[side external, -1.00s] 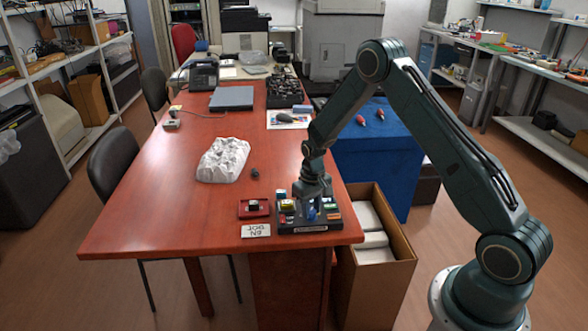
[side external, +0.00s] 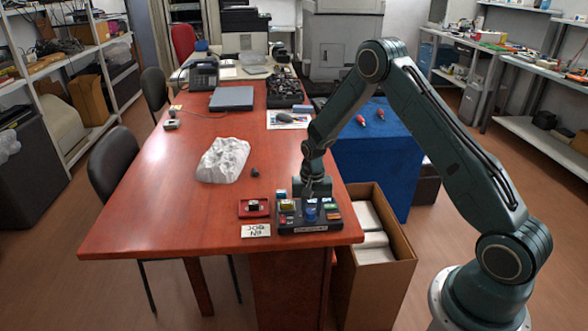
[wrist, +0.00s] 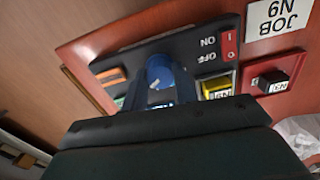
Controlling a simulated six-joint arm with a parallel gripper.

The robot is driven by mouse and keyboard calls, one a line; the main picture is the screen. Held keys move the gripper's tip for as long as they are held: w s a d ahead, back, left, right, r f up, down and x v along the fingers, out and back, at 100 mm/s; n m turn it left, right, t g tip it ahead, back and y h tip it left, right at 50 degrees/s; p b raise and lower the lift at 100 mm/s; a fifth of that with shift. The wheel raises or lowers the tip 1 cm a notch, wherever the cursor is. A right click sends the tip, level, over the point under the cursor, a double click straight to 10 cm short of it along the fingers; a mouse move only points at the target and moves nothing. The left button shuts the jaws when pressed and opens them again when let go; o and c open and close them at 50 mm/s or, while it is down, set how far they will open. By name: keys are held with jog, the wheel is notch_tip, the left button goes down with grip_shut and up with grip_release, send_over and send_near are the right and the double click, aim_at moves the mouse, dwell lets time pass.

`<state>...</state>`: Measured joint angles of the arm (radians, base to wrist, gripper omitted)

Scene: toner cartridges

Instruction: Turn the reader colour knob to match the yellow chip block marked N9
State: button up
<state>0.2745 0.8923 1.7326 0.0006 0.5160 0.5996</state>
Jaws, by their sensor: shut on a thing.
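The reader (side external: 300,225) is a dark box near the table's front right edge. Its blue knob (wrist: 160,72) has a pale mark on its top face; the knob also shows in the side view (side external: 311,209). My gripper (wrist: 160,95) is shut on the blue knob, with one finger on each side of it. The yellow chip block (wrist: 217,87) sits on the reader beside the knob; its small label is hard to read. A white card (wrist: 279,20) reading JOB N9 lies by the reader.
A red tray (side external: 243,212) with a dark block (wrist: 273,82) stands left of the reader. An orange block (wrist: 112,76) and a red ON/OFF switch (wrist: 229,46) are on the reader. A crumpled white bag (side external: 222,160) lies behind. An open carton (side external: 400,235) stands beside the table.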

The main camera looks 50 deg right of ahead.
aim_at(311, 211)
jog(key=shift+s, duration=0.1)
jog(key=o, duration=1)
jog(key=shift+r, duration=0.1)
notch_tip(311, 211, up, 14)
jog(key=shift+f, duration=0.2)
dwell(0.4)
